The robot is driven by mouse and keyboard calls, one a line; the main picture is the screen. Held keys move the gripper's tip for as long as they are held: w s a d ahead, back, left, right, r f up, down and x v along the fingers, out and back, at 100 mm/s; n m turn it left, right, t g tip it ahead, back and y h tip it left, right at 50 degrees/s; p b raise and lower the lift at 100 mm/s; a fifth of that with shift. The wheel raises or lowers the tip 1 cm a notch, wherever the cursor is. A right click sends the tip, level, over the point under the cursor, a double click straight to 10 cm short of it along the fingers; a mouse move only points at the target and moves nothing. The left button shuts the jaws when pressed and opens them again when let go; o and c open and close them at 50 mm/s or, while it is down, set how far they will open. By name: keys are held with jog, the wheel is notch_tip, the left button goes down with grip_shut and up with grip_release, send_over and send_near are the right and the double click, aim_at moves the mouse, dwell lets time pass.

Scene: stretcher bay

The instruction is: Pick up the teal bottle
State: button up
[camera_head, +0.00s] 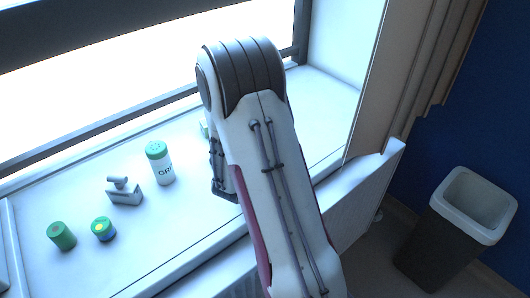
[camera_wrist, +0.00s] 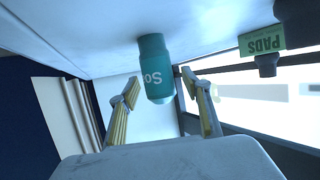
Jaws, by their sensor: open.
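The teal bottle (camera_wrist: 153,60) shows in the wrist view near the middle, with part of a white label reading "So". The wrist picture is upside down, and the bottle stands on the white sill (camera_wrist: 100,30). My gripper (camera_wrist: 161,84) is open, with one yellow-lined finger to each side of the bottle in the picture. I cannot tell how far the bottle lies from the fingertips, and no contact shows. In the head view my arm hides the bottle and most of the gripper.
A green "PADS" box (camera_wrist: 262,41) stands to the bottle's right in the wrist view. On the sill in the head view are a green-lidded white container (camera_head: 160,168), a grey tool-like object (camera_head: 124,193), a green cylinder (camera_head: 62,236) and a blue-green can (camera_head: 104,230). A bin (camera_head: 440,240) stands right.

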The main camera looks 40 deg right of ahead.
jog(key=c, duration=1.2)
jog(key=shift+c, duration=0.2)
jog(key=shift+r, duration=0.15)
jog(key=shift+r, duration=4.85)
